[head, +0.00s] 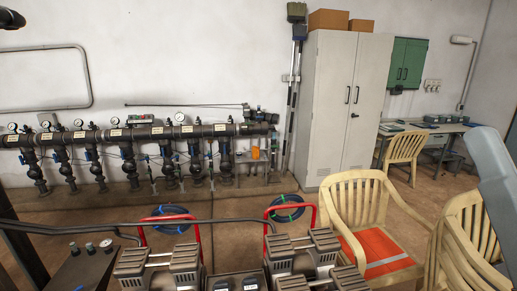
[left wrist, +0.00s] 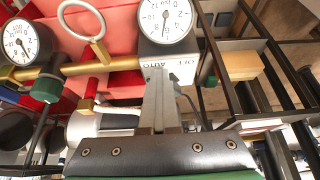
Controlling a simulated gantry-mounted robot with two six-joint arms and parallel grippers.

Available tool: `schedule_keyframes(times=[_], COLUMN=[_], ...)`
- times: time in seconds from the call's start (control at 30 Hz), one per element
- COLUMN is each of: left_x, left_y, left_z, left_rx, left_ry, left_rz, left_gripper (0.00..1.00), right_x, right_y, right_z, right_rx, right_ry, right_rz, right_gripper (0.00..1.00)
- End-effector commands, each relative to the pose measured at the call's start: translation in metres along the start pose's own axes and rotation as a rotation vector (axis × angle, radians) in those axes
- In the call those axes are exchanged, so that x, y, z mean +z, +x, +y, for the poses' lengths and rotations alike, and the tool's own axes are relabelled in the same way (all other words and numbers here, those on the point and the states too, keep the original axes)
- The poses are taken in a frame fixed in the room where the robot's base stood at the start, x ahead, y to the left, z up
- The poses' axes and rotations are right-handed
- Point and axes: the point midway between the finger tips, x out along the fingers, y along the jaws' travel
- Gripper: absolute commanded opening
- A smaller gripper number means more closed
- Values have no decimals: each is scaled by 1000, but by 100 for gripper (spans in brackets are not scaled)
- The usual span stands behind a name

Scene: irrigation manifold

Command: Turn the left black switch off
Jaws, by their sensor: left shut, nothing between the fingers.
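My left gripper (left wrist: 160,75) is shut and empty in the left wrist view. Its grey fingers point up at a white plate (left wrist: 183,68) printed AUTO and OFF, just below a round gauge (left wrist: 166,18). The fingers overlap the plate; I cannot tell whether they touch anything. No black switch is clearly visible there, and the fingers may hide it. In the head view, small dark boxes (head: 236,283) sit between two compressors at the bottom edge, too small to read. Neither gripper shows in the head view.
In the left wrist view, a brass pipe (left wrist: 100,66) carries a second gauge (left wrist: 20,42) and a metal ring (left wrist: 82,17). In the head view, compressors (head: 160,262) with red handles (head: 312,219) fill the foreground, beside a cream chair (head: 352,200). A pipe manifold (head: 140,132) lines the wall.

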Motion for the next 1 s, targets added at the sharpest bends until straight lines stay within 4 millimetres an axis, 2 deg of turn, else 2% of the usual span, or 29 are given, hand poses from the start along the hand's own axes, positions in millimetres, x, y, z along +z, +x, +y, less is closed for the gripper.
schedule_keyframes(times=[0.37, 1.0], left_x=[-2, -2], left_y=[0, -1], left_z=[-4, -23], left_rx=[-5, -6], left_ry=[1, 1], left_rz=[9, 12], left_gripper=[0, 0], right_x=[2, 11], right_y=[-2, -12], right_z=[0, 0], right_rx=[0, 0], right_ry=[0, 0], right_rz=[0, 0], right_gripper=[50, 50])
